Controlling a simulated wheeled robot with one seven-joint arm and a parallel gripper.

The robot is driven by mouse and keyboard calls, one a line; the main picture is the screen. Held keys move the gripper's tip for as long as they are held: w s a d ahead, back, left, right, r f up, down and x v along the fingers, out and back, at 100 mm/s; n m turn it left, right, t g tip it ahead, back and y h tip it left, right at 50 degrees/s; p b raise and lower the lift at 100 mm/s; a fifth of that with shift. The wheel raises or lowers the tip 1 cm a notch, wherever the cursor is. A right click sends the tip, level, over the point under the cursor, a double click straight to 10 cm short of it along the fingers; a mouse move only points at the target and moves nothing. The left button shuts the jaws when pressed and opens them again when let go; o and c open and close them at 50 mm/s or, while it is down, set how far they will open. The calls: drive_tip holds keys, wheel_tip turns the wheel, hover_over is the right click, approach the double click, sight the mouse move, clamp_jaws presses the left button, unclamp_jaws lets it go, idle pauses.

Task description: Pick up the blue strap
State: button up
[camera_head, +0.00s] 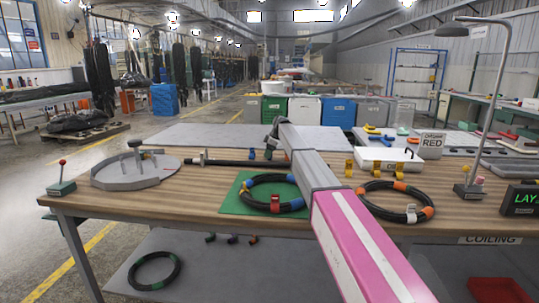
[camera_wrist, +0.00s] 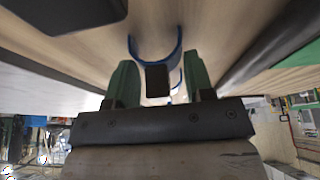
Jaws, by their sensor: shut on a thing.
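The blue strap (camera_wrist: 155,55) is a U-shaped band with a dark block at its middle, in the wrist view. The green fingers of my gripper (camera_wrist: 159,65) stand on either side of it, shut on it; the exact contact is hard to see. In the head view my arm reaches over the table, and my gripper (camera_head: 271,138) is at its far side, small and partly hidden by the arm. Small blue straps (camera_head: 252,154) show on the wood close by it.
A hose coil with blue bands (camera_head: 246,199) lies on a green mat (camera_head: 229,204). An orange-banded coil (camera_head: 371,206) lies to the right. A round grey fixture (camera_head: 119,175), a dark rod (camera_head: 230,162), yellow straps (camera_head: 349,167) and a lamp post (camera_head: 491,110) are also on the table (camera_head: 110,211).

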drive_tip(key=shift+r, duration=0.1)
drive_tip(key=shift+r, duration=0.6)
wheel_tip(320, 180, up, 3)
drive_tip(key=shift+f, duration=0.1)
drive_tip(key=s+a+r, duration=0.5)
drive_tip(key=a+r, duration=0.1)
drive_tip(key=a, duration=0.4)
drive_tip(key=shift+s+r, duration=0.35)
drive_tip(key=shift+r, duration=0.05)
drive_tip(key=shift+a, duration=0.1)
drive_tip(key=shift+o, duration=1.2)
drive_tip(key=shift+c, duration=1.2)
